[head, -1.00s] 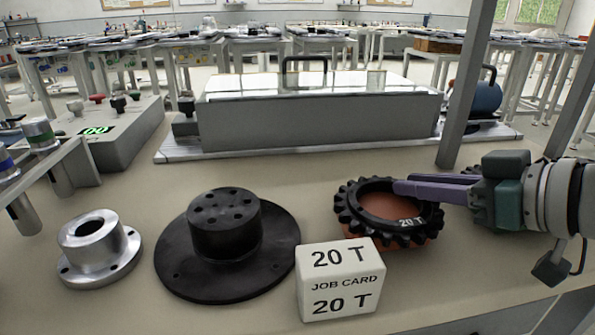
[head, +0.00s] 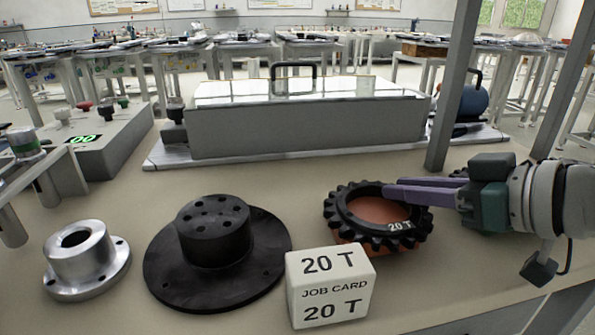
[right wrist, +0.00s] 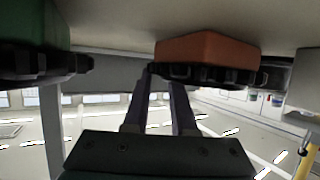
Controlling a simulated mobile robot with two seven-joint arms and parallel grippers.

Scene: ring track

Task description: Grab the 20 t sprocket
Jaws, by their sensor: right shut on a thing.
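The 20 T sprocket (head: 408,242) is a black toothed ring marked "20 T". It lies on an orange-red block (head: 372,209) on the bench, right of centre. In the right wrist view the picture is upside down; the fingers (right wrist: 160,90) meet the sprocket (right wrist: 210,76) beside the orange block (right wrist: 208,47).
A black flanged hub (head: 215,235) and a silver flanged hub (head: 82,255) stand further left. A green block (right wrist: 35,25) with another dark toothed part is near my right gripper.

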